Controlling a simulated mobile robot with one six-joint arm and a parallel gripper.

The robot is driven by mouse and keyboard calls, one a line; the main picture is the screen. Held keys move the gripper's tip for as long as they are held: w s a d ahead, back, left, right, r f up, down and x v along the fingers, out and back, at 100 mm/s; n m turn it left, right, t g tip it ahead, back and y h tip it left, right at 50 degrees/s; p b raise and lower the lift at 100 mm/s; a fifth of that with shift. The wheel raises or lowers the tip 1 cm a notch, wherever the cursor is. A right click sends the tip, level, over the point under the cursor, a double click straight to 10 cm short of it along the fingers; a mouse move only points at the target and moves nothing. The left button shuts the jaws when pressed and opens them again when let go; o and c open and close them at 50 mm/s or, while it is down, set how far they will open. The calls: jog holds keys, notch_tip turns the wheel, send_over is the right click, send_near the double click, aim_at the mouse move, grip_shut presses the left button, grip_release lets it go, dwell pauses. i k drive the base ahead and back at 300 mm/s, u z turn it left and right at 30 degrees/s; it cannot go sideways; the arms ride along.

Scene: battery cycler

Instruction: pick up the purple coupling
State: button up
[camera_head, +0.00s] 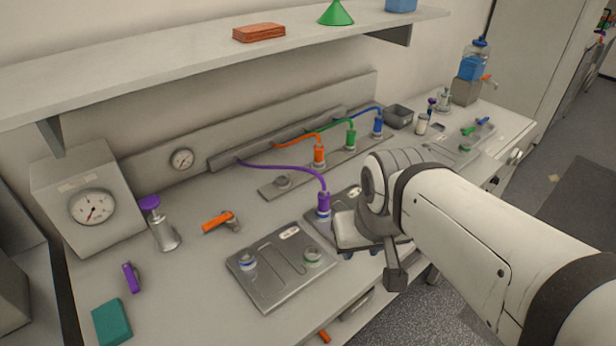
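The purple coupling (323,203) stands upright on a port of the right metal plate (315,221). A purple hose (285,169) arches from its top to the grey rail on the back wall. My gripper (372,246) is just right of the coupling and nearer the camera, with a visible gap between them in the picture. One dark grey finger part (396,268) shows, but the fingertips are not clear, so I cannot tell whether it is open. My wrist and gripper hide much of the right plate. I see nothing held.
A left plate (270,280) with two ports lies in front. Orange (319,154), green (351,136) and blue (378,125) couplings stand on a strip behind. A gauge box (90,205), a purple-topped canister (163,232) and an orange-handled valve (218,221) are left. A shelf (180,55) overhangs the back.

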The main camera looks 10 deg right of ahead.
aim_at(323, 198)
jog(key=u, duration=1.4)
jog(key=k, duration=0.95)
jog(key=z, duration=0.7)
jog(key=i, duration=1)
jog(key=z, duration=0.05)
